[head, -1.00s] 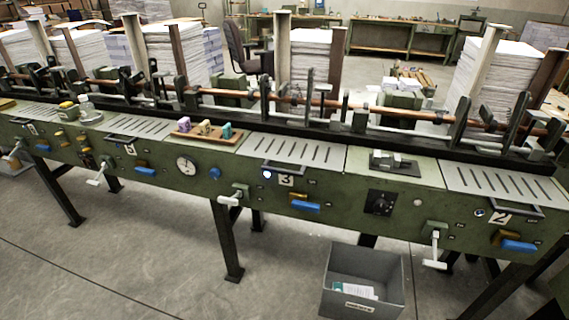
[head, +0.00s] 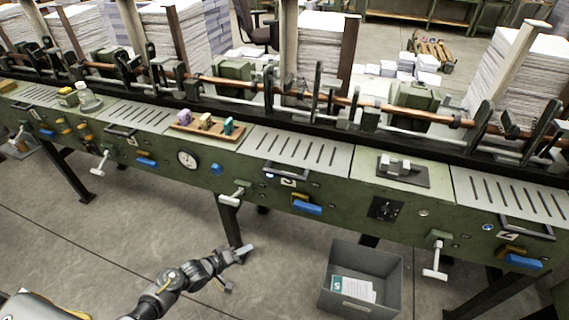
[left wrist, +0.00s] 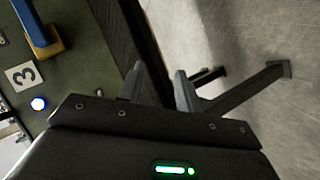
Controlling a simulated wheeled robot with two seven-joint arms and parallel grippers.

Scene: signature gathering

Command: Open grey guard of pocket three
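Pocket three's grey guard (head: 293,147) is a slotted plate lying flat on the green machine, with a dark bar handle (head: 285,170) along its front edge. The number 3 plate (head: 288,183) is on the front panel below the handle; it also shows in the left wrist view (left wrist: 22,76) beside a lit lamp (left wrist: 38,104). My left gripper (head: 240,253) is below and left of the handle, in front of the machine, apart from the guard. In the left wrist view its fingers (left wrist: 160,72) are apart with nothing between them. My right gripper is not in view.
A blue lever (head: 307,208) and a white crank (head: 233,197) stick out of the front panel near pocket three. A grey bin (head: 362,277) with papers stands on the floor right of my left gripper. A wooden tray (head: 206,129) with coloured items sits left of the guard.

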